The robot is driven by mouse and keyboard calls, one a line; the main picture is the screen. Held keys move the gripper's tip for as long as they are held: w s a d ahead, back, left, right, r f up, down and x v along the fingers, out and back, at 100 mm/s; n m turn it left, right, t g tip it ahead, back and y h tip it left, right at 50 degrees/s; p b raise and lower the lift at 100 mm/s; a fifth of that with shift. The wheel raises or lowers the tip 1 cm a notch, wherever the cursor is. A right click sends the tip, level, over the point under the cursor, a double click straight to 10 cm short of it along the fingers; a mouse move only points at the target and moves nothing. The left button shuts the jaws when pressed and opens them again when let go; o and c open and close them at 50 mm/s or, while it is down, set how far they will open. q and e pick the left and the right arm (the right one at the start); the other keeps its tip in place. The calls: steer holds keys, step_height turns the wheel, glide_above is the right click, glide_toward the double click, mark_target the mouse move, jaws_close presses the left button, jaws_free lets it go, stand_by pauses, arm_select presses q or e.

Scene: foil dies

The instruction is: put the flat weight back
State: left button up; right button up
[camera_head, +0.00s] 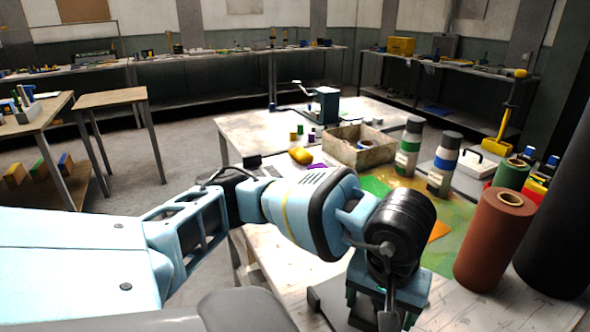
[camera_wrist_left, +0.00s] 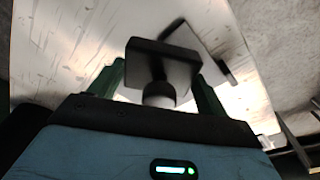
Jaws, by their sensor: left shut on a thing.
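My left gripper (camera_head: 385,312) points down over the near edge of the white-topped table. In the left wrist view its two green fingers (camera_wrist_left: 160,72) are shut on a dark, flat, square-cornered piece with a grey round knob, which looks like the flat weight (camera_wrist_left: 150,50). In that view a paler grey slab (camera_wrist_left: 190,45) with a dark edge shows just beyond it; I cannot tell if they touch. In the head view the wrist hides most of the held piece, and a dark grey plate (camera_head: 328,302) shows beside the fingers. My right gripper is not in view.
Brown roll (camera_head: 495,240) and green roll (camera_head: 511,174) stand at the right. Two capped bottles (camera_head: 409,148) (camera_head: 444,165) stand behind the green mat (camera_head: 460,262). An open box (camera_head: 358,157) and yellow item (camera_head: 300,155) lie farther back. The near white tabletop has bare room.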

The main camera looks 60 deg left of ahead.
arm_select(q)
steer(key=w+m, duration=0.1)
steer(key=m, duration=0.1)
steer(key=w+d+m, duration=0.1)
steer(key=w, duration=0.1)
steer(key=w+d+m, duration=0.1)
steer(key=m, duration=0.1)
steer(key=shift+w+m+h, duration=0.15)
steer(key=shift+m+h, duration=0.15)
steer(key=shift+a, duration=0.1)
